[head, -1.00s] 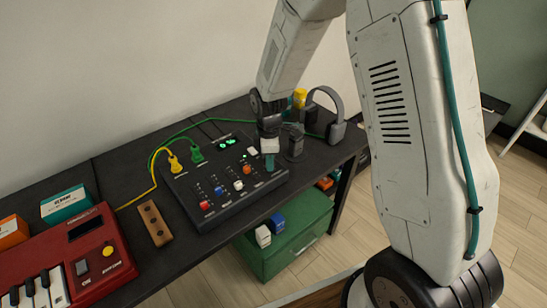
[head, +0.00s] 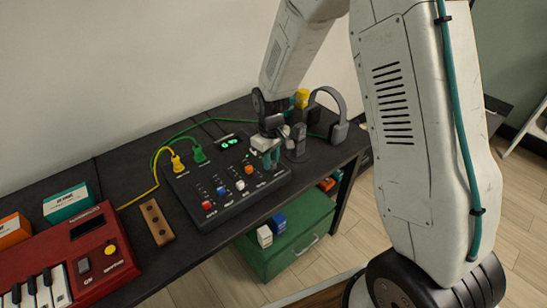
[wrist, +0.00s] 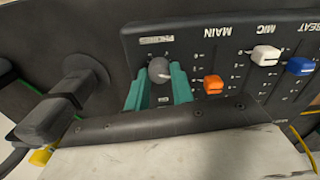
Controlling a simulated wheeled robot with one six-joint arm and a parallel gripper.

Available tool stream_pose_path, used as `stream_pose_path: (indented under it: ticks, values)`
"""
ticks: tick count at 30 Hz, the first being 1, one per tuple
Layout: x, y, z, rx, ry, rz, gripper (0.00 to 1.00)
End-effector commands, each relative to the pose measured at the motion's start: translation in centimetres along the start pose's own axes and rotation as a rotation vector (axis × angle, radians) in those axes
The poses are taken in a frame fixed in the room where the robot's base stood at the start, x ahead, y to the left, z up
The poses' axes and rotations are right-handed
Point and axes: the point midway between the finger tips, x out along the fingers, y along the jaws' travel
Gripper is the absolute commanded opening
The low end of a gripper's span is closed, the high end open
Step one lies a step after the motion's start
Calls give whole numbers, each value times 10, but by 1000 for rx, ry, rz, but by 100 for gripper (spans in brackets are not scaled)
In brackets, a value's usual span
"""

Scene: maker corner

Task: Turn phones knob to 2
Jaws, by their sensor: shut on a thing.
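The phones knob (wrist: 159,69) is a round grey knob with a white pointer mark, under a PHONES label on the black mixer. The mixer (head: 232,205) lies on the dark desk in the head view. My gripper (wrist: 159,82) has its teal fingers on either side of the knob and is shut on it. In the wrist view the pointer mark faces the lower right. In the head view my gripper (head: 271,158) is at the mixer's right end and hides the knob. The scale numbers around the knob are not readable.
An orange slider cap (wrist: 213,84) is close beside my right finger in the wrist view. A grey stand-like object (head: 297,143) and headphones (head: 340,130) stand right of the mixer. Yellow and green plugs (head: 198,154) rise from its back. A red keyboard (head: 95,262) is left.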

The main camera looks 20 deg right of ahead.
Motion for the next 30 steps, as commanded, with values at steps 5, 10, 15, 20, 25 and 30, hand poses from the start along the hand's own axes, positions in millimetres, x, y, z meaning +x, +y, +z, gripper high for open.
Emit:
stream_pose_path:
  ticks: [5,10,15,20,25,30]
  values:
    - [-4,5,-4,77,12,7,1]
    - [-4,5,-4,115,12,7,1]
    - [-4,5,-4,128,12,7,1]
    - [-4,5,-3,129,11,6,1]
    - [-3,5,-3,129,11,6,1]
    - [-2,2,-3,126,7,4,45]
